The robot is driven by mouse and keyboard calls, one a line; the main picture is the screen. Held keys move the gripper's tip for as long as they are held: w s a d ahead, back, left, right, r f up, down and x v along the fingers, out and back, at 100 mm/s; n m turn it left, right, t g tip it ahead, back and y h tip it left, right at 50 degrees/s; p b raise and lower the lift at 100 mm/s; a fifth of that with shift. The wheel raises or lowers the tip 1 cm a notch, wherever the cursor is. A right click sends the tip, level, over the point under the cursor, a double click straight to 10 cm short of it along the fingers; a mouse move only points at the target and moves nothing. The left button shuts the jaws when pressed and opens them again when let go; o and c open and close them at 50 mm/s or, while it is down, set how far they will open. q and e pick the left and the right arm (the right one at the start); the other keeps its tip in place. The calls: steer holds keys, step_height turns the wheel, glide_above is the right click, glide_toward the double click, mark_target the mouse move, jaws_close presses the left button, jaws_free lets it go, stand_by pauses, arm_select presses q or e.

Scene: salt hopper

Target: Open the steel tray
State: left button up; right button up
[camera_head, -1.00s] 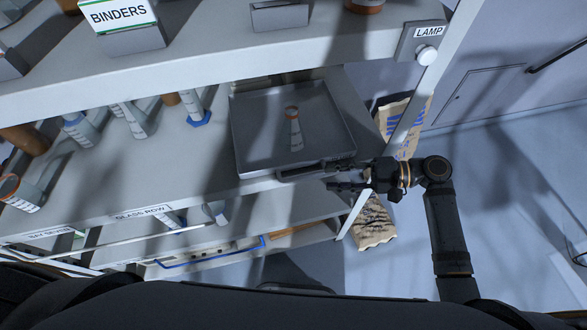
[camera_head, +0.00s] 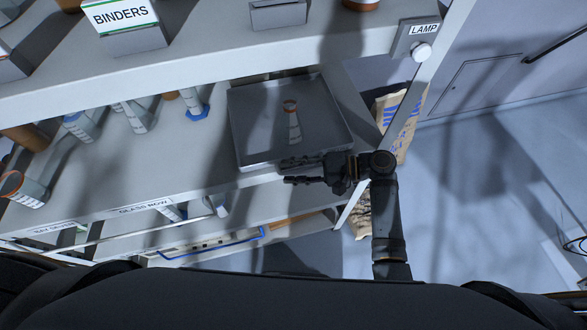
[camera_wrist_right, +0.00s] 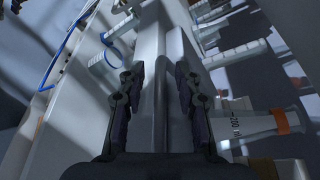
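The steel tray (camera_head: 255,128) sits at the right end of the middle shelf, with its front wall near the shelf's front edge. A graduated vessel with an orange rim (camera_head: 293,120) is in the tray. My right gripper (camera_head: 287,173) is at the tray's front side, reaching in from the right. In the right wrist view its two fingers (camera_wrist_right: 158,105) are apart, on either side of a long pale grey strip or wall. I cannot tell whether they touch it. The vessel with an orange band (camera_wrist_right: 250,122) shows right of the fingers. My left gripper is not in view.
The upper shelf (camera_head: 230,55) overhangs the tray's back, with a lamp button (camera_head: 421,52) at its right end. Several glass vessels stand left of the tray. A shelf post (camera_head: 400,125) and a paper sack (camera_head: 388,112) are at right. The floor further right is clear.

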jaws_close()
steer(key=s+d+p, duration=0.2)
steer(key=s+p, duration=0.2)
steer(key=s, duration=0.4)
steer(key=s+d+p, duration=0.3)
steer(key=s+p, duration=0.2)
steer(key=s, duration=0.3)
steer(key=shift+s+d, duration=0.2)
steer(key=shift+s, duration=0.15)
steer(key=shift+f, duration=0.1)
jaws_free()
